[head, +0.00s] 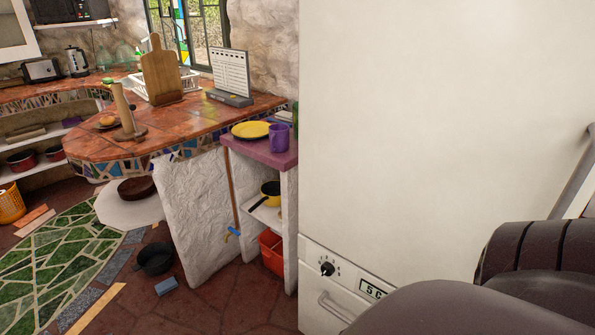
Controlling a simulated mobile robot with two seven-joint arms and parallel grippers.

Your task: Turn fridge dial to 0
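The white fridge (430,130) fills the right half of the head view. Its dial (327,269) is a small black knob low on the front, near the fridge's left edge, with small dark marks around it. The marks are too small to read. Right of the dial is a small display (372,289) that seems to read "5 C"; its right end is close to my dark arm link. Neither gripper shows in the view, so I cannot tell where they are relative to the dial.
My dark arm links cover the lower right corner. A metal handle (334,308) sits below the dial. Left of the fridge stand a purple shelf (270,153) with a yellow plate and purple mug, and the mosaic counter (195,122). A black pot (155,258) lies on the floor.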

